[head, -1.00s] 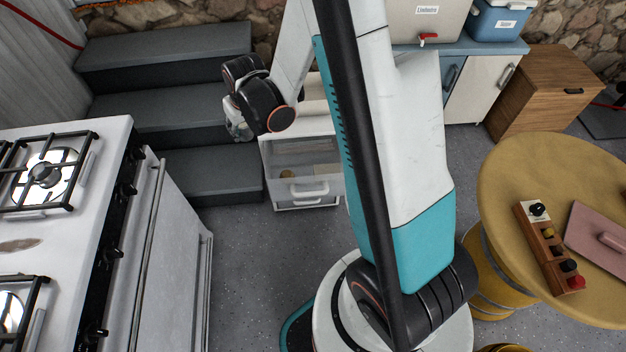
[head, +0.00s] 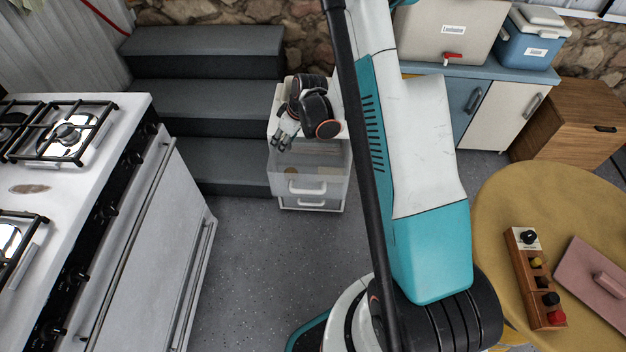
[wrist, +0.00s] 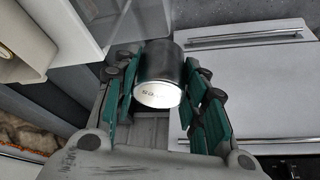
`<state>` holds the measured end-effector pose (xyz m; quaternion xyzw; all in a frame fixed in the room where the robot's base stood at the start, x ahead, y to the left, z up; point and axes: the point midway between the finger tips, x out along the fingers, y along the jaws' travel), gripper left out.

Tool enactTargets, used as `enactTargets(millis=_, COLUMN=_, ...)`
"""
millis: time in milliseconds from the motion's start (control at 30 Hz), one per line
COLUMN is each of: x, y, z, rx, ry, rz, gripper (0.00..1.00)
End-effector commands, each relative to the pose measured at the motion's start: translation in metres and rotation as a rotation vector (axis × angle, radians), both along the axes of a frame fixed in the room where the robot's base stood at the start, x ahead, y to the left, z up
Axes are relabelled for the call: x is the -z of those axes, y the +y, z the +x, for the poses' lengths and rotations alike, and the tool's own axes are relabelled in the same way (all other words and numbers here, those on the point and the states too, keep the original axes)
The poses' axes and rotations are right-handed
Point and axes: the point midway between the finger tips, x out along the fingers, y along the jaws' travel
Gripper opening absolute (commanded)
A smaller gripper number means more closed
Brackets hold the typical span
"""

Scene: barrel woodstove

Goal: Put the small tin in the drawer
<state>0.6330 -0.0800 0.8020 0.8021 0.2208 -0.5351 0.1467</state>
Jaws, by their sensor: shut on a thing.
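The small tin (wrist: 160,78) is a dark cylinder with a pale silver end, and it sits between the green-padded fingers of my gripper (wrist: 163,92) in the wrist view. The fingers are shut on its sides. In the head view my gripper (head: 284,138) hangs over the white drawer unit, near its left side, and the tin cannot be made out there. The upper drawer (head: 308,187) has a see-through front with a white handle and appears pulled out. A small yellowish thing shows inside it. Clear plastic walls also show at the upper left of the wrist view (wrist: 105,18).
Dark grey steps (head: 205,105) rise just left of the drawer unit. A white stove (head: 125,225) stands at the left. A round yellow table (head: 520,200) with a control box (head: 534,277) is at the right. Grey floor lies open before the drawers.

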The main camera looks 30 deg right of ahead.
Motion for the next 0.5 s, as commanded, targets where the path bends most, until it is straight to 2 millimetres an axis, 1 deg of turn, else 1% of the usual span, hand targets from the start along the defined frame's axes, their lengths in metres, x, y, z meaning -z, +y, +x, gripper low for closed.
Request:
enactTargets(millis=33, x=0.012, y=-0.013, z=0.008, rx=-0.044, ry=0.001, rz=0.001, gripper=0.15)
enactTargets(millis=233, x=0.054, y=-0.053, z=0.031, rx=-0.272, ry=0.001, rz=0.002, gripper=0.15)
enactTargets(millis=400, x=0.086, y=-0.085, z=0.04, rx=-0.45, ry=0.001, rz=0.002, gripper=0.15)
enactTargets(millis=500, x=0.1, y=-0.099, z=0.043, rx=-0.532, ry=0.0, rz=0.002, gripper=0.15)
